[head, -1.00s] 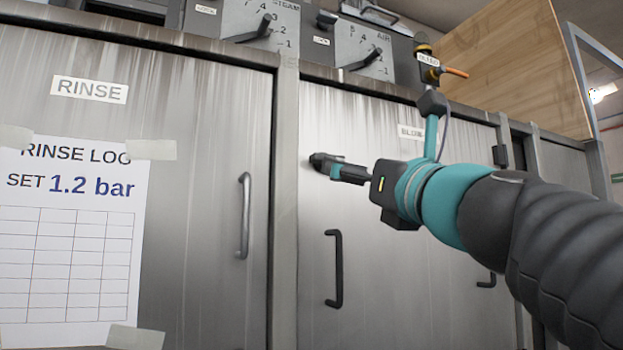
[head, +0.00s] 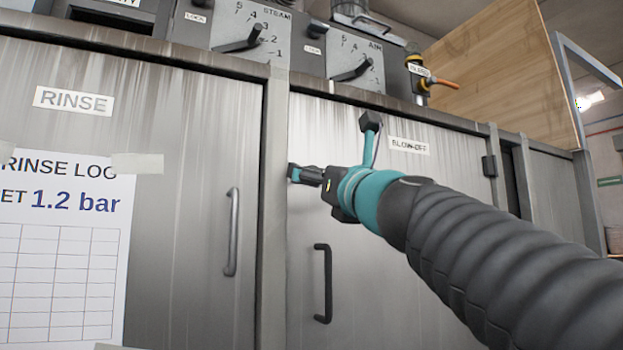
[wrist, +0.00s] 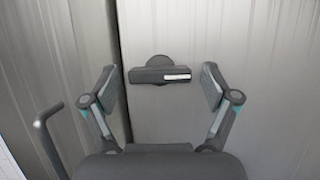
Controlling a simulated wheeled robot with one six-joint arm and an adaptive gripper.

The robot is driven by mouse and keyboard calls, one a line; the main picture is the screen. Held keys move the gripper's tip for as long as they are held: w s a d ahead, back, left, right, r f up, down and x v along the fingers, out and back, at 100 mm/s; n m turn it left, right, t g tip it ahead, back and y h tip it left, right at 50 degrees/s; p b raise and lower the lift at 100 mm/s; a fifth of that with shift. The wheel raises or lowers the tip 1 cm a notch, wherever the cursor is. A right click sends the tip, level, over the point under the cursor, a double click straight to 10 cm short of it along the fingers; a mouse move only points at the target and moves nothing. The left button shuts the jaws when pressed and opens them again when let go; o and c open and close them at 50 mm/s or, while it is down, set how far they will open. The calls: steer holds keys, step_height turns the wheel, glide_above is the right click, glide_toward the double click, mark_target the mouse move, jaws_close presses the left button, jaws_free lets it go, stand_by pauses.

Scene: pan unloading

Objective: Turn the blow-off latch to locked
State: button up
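The blow-off door carries the label "BLOW-OFF" (head: 409,147) and a dark vertical handle (head: 323,283). In the wrist view the latch (wrist: 160,72) is a dark bar on a round base, lying horizontal, with a white mark on its right half. My gripper (wrist: 161,86) is open, one finger on each side of the latch, with visible gaps and no contact seen. In the head view my gripper (head: 297,173) is at the blow-off door's upper left edge, and the latch cannot be made out there.
The rinse door (head: 180,180) with its grey handle (head: 232,232) is to the left, with a taped rinse log (head: 68,250). Steam (head: 251,36) and air (head: 356,62) dial panels stand above the doors. A wooden panel (head: 490,60) is at upper right.

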steer(key=c, duration=1)
steer(key=shift+o, duration=0.2)
steer(key=shift+n, duration=0.4)
steer(key=shift+w+d+r+n+g+y+p, duration=0.15)
steer(key=shift+n+g+y, duration=0.85)
steer(key=shift+n, duration=2.6)
steer(key=shift+s+n+g+y+p, duration=0.1)
steer(key=shift+n+g+y+p, duration=0.2)
steer(key=shift+n+g, duration=2.3)
steer(key=shift+w+d+r+n+g+y+p, duration=0.25)
steer(key=shift+n+y, duration=0.45)
steer(key=shift+n, duration=3.9)
steer(key=shift+s+a+f, duration=0.15)
steer(key=shift+s+a, duration=0.05)
